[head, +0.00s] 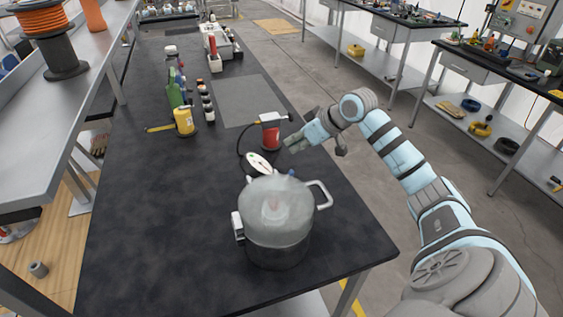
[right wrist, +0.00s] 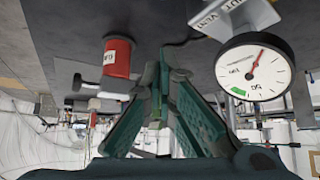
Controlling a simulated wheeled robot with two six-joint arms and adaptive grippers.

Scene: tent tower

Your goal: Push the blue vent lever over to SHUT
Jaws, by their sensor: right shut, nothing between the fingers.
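A vacuum chamber (head: 275,212) with a cloudy clear dome and a side handle stands on the black table's near part. Its round white gauge (head: 261,164) is on its far side; the gauge (right wrist: 254,66) also shows at the right of the wrist view, beside a pale plate (right wrist: 232,14) with partly cut-off lettering including VENT. My left gripper is not in view.
A red can (head: 270,134) with a dark hose stands just left of my right gripper; the can (right wrist: 117,57) shows left of the fingers in the wrist view. Several bottles and a yellow container (head: 184,121) stand farther left. The table's near left is clear.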

